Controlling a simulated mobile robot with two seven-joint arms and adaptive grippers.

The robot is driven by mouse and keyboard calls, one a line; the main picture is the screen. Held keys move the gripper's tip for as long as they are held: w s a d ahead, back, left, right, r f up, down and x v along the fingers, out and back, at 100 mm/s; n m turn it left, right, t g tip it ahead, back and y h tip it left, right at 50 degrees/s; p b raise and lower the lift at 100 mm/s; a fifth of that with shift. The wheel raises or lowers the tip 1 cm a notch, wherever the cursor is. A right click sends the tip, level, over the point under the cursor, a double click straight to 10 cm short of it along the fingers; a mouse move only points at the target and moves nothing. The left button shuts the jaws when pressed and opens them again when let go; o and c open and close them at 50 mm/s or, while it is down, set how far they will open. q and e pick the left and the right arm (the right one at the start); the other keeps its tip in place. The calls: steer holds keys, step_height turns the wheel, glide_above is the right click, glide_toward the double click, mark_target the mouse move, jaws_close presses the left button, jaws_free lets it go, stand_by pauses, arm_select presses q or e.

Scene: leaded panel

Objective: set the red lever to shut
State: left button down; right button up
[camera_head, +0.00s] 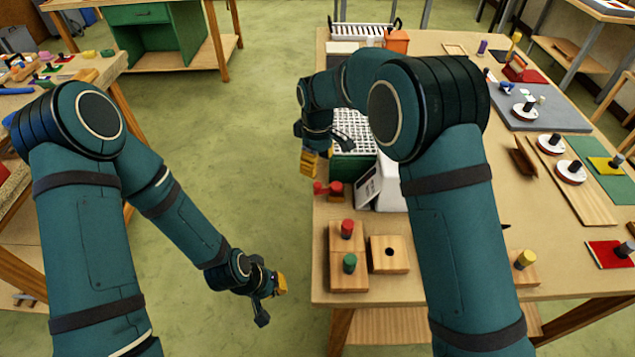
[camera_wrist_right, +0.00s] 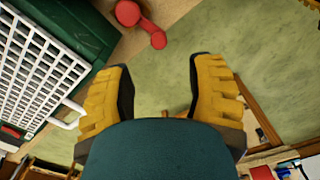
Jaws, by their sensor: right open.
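The red lever (camera_head: 328,188) is a small red bar with a round knob, beside the white box at the bench's left edge. It also shows in the right wrist view (camera_wrist_right: 141,24) at the top, ahead of the fingers and left of centre. My right gripper (camera_head: 326,156) is open and empty, behind the lever in the head view and apart from it. In the right wrist view its yellow-padded fingers (camera_wrist_right: 161,88) are spread wide with nothing between them. My left gripper (camera_head: 272,299) looks open and empty over the floor, left of the bench.
A green crate with a white grid (camera_head: 352,135) stands behind the lever. The white box (camera_head: 383,188) is close to its right. Wooden blocks with red and green knobs (camera_head: 348,280) stand in front. My right arm hides part of the bench. Floor left of the bench is clear.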

mark_target(318, 184)
step_height(318, 184, down, 9)
steer(key=shift+w+r, duration=0.1)
steer(key=shift+r, duration=0.05)
stand_by(0.4)
jaws_close()
